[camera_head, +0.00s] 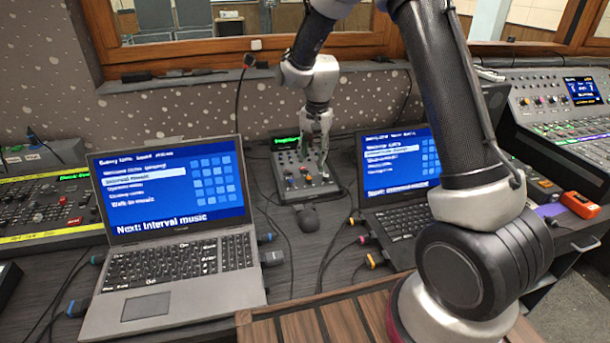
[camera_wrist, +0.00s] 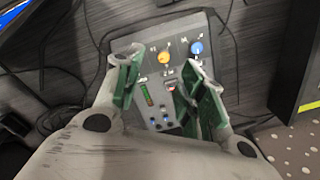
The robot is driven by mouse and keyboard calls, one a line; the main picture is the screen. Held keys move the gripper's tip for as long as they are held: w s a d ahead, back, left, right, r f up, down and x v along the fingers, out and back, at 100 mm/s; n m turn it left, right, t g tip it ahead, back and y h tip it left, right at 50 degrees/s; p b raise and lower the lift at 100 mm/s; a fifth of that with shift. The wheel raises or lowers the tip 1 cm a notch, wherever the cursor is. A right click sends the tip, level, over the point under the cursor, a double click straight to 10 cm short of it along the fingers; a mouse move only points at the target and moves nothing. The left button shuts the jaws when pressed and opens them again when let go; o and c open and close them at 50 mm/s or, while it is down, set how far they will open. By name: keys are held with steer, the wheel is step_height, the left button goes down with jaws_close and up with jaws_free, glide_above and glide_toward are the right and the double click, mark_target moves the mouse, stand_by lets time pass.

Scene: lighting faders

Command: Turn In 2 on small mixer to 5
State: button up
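The small mixer (camera_head: 291,182) is a grey panel with knobs, standing on the desk between two laptops. My gripper (camera_head: 318,148) points down over its right side in the head view. In the wrist view, the mixer panel (camera_wrist: 184,24) lies between and beyond the two green-padded fingers of my gripper (camera_wrist: 163,70), which are apart with nothing held. An orange knob (camera_wrist: 163,57) and a blue knob (camera_wrist: 196,47) show beyond the fingertips. A reddish knob (camera_wrist: 172,86) sits close to the right finger. I cannot read which knob is In 2, nor its setting.
A laptop (camera_head: 185,262) stands left of the mixer and another laptop (camera_head: 402,221) stands right, close to my arm. Cables run over the desk around the mixer. Larger consoles stand at the far left (camera_head: 45,212) and far right (camera_head: 556,115).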

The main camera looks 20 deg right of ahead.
mark_target(309, 178)
steer(key=shift+w+a+f+m, duration=0.3)
steer(key=shift+w+f, duration=0.25)
steer(key=shift+f, duration=0.25)
step_height(309, 178, down, 7)
steer(key=shift+w+a+f, duration=0.1)
jaws_close()
